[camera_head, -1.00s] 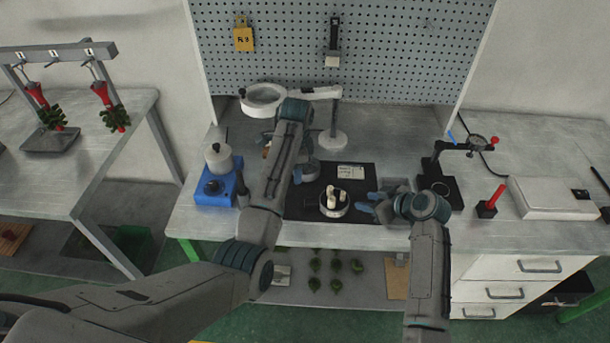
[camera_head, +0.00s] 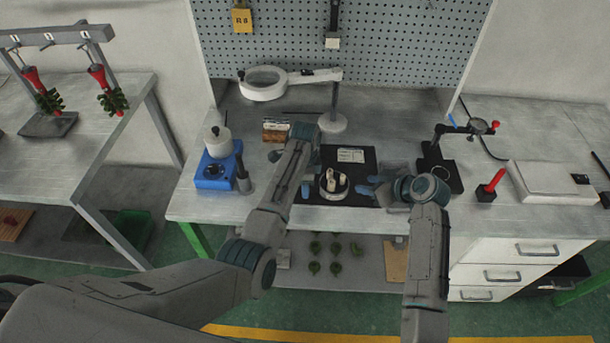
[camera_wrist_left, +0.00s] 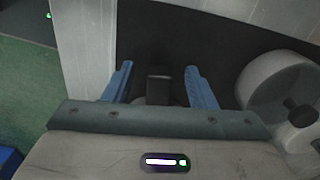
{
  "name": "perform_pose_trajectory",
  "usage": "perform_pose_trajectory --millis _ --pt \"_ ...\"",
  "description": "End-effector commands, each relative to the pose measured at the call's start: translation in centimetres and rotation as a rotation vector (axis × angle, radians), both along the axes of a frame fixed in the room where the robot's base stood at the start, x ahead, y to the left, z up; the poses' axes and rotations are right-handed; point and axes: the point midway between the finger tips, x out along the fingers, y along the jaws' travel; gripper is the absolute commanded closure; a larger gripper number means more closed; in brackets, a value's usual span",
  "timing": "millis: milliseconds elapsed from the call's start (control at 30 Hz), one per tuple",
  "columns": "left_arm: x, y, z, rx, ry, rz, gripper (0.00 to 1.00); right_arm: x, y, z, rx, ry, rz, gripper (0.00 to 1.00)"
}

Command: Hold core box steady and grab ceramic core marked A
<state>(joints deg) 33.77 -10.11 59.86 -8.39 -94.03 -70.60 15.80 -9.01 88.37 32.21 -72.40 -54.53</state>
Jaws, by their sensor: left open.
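The round white core box (camera_head: 334,196) stands on the black mat, with pale cores (camera_head: 332,178) inside; no mark A is readable. My right gripper (camera_head: 370,185) is open just right of the box, seemingly empty. My left gripper (camera_head: 305,189) is low over the mat, left of the box; its arm hides part of the mat. In the left wrist view its blue fingers (camera_wrist_left: 160,85) are open, with a small dark block-like thing (camera_wrist_left: 159,89) showing between them.
A white card (camera_head: 351,155) lies on the mat's (camera_head: 361,168) back part. A magnifier lamp (camera_head: 334,122) stands behind. A blue device (camera_head: 214,172) is at left. A black gauge stand (camera_head: 436,160) and red-handled tool (camera_head: 490,186) are at right.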

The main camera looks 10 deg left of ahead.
Motion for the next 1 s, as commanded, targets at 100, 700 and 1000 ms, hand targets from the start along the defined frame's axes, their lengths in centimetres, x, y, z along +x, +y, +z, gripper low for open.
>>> perform_pose_trajectory --millis 100,700,1000 --pt "0.0 0.01 -0.27 0.0 0.0 0.0 0.49 0.0 0.0 0.0 0.0 0.0 0.0 0.64" --pt "0.01 0.03 -0.23 0.0 -0.001 0.001 1.0 0.0 0.0 0.0 0.0 0.0 0.0 0.64" --pt "0.02 0.04 -0.22 0.0 -0.001 0.001 1.0 0.0 0.0 0.0 0.0 0.0 0.0 0.64"
